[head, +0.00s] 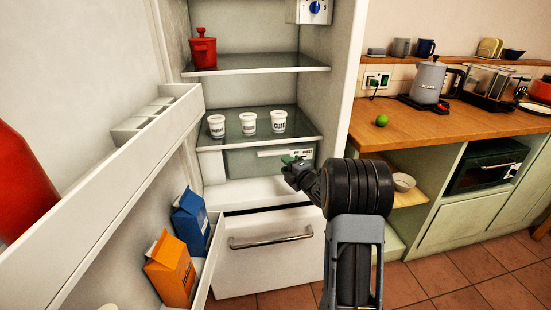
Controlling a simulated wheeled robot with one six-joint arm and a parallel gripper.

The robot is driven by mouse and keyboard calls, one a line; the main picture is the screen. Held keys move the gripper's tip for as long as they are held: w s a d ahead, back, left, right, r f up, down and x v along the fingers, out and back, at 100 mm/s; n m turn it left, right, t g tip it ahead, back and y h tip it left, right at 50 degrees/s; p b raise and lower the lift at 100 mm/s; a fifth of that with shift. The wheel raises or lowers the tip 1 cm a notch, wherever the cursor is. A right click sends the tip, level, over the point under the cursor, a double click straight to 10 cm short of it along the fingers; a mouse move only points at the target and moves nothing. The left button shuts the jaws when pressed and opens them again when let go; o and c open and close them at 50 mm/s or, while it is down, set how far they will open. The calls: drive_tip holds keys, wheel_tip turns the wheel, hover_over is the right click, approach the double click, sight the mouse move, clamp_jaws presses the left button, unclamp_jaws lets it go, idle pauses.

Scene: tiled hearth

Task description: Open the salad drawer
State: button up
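The fridge stands open. The salad drawer (242,162) is the greenish, see-through box under the lower glass shelf, with a pale label strip (270,153) along its upper front. It appears shut or nearly shut. My gripper (290,160) is in front of the right part of the salad drawer, near the label strip. Its small green fingertips overlap the drawer front in the picture; I cannot tell whether they touch it. My arm hides the area to the lower right of the drawer. The finger gap is too small to judge.
The open fridge door (115,170) fills the left, with a blue carton (190,222) and an orange carton (170,268) in its lower rack. White pots (249,123) stand on the shelf above the salad drawer. A lower drawer with a metal handle (270,241) is below. A counter (440,128) is right.

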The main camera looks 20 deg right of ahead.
drive_tip(key=w+a, duration=0.1)
drive_tip(key=w, duration=0.6)
drive_tip(key=shift+w+a, duration=0.25)
drive_tip(key=shift+w, duration=0.05)
clamp_jaws()
